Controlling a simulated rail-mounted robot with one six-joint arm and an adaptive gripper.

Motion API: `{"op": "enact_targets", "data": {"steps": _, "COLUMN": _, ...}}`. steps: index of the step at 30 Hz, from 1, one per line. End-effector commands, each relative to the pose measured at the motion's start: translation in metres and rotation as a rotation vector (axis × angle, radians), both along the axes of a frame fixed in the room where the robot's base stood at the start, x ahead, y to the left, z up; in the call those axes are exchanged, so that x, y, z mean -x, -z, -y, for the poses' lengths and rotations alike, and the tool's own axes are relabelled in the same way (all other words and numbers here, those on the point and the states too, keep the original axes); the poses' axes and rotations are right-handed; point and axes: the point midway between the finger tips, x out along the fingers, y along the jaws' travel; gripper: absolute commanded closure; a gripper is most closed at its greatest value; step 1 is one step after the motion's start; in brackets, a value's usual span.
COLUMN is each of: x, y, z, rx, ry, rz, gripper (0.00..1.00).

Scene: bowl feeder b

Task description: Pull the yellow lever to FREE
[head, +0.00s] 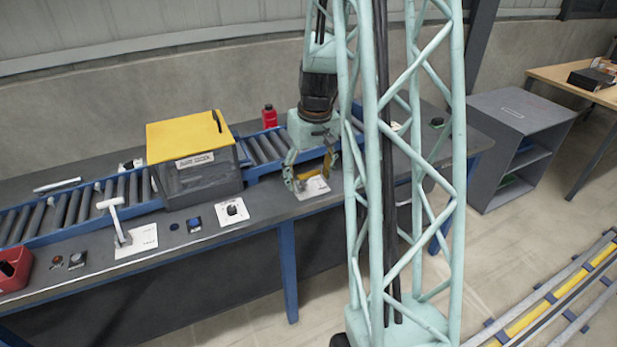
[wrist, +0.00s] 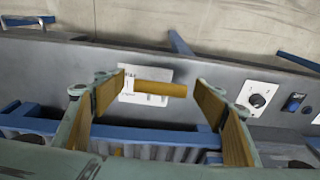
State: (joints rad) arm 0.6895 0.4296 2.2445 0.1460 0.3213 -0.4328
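The yellow lever (wrist: 160,88) shows in the wrist view as a short orange-yellow bar in front of a white label plate (wrist: 128,97) on the grey bench face. Its lettering is too small to read surely. My gripper (wrist: 158,95) is open, with one yellow-padded finger on each side of the lever.
A box with a yellow lid (head: 185,137) straddles the roller conveyor (head: 75,207), left of my gripper. A white T-handle (head: 115,212), a black knob (head: 232,210) and a blue button (head: 193,224) line the front.

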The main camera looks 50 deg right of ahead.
Motion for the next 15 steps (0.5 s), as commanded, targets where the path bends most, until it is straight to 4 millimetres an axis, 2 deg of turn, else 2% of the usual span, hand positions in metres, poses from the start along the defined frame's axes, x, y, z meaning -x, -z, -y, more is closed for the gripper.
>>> {"op": "enact_targets", "data": {"steps": 15, "x": 0.0003, "y": -0.0093, "z": 0.0002, "rx": 0.002, "ry": 0.000, "rz": 0.002, "gripper": 0.35}}
